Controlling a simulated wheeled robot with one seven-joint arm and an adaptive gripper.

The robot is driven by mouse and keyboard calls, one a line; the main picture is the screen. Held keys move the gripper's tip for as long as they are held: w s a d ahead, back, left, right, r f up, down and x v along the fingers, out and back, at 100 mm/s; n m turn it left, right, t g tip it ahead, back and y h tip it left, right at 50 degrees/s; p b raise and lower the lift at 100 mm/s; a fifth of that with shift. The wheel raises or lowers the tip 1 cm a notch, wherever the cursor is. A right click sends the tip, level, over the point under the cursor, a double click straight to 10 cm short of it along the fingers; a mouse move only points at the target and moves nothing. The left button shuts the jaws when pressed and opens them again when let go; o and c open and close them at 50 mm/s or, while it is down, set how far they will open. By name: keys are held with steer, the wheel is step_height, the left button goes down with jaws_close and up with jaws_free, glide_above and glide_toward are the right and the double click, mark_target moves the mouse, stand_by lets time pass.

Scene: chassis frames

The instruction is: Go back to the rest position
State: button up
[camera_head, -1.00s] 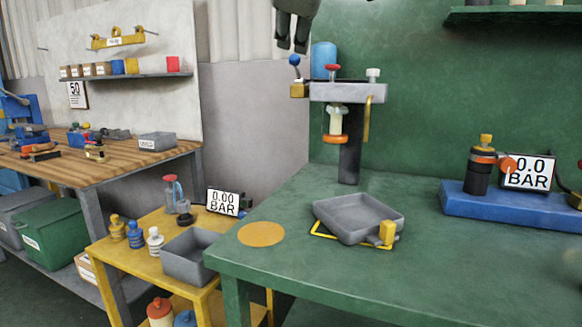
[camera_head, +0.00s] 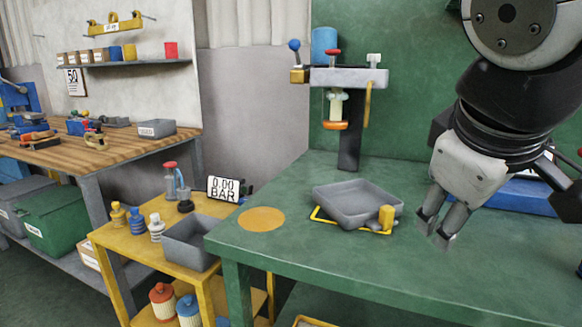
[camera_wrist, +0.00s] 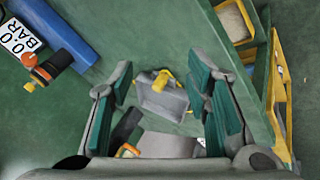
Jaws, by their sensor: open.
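My gripper (camera_head: 435,226) hangs above the green bench, to the right of the grey tray, with its fingers pointing down. In the wrist view my gripper (camera_wrist: 160,92) is open, with teal finger pads apart and nothing held between them. The grey tray (camera_head: 335,207) with its yellow block (camera_head: 386,217) rests on the green bench (camera_head: 300,250), partly within a yellow outline. In the wrist view the tray (camera_wrist: 163,104) appears beyond and between the fingers, well below them.
A grey press stand (camera_head: 348,76) rises behind the tray. A blue base with a 0.0 BAR display (camera_wrist: 20,38) sits at the bench's right, largely hidden by my arm in the head view. A yellow cart (camera_head: 150,250) stands left. The bench front is clear.

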steer(key=s+f+m+g+y, duration=0.3)
steer(key=s+f+m+g, duration=0.3)
steer(key=s+f, duration=0.95)
step_height(320, 180, up, 31)
steer(key=s+t+p, duration=0.2)
steer(key=t+p, duration=0.2)
steer(key=p, duration=2.4)
steer(key=shift+d+f, duration=0.15)
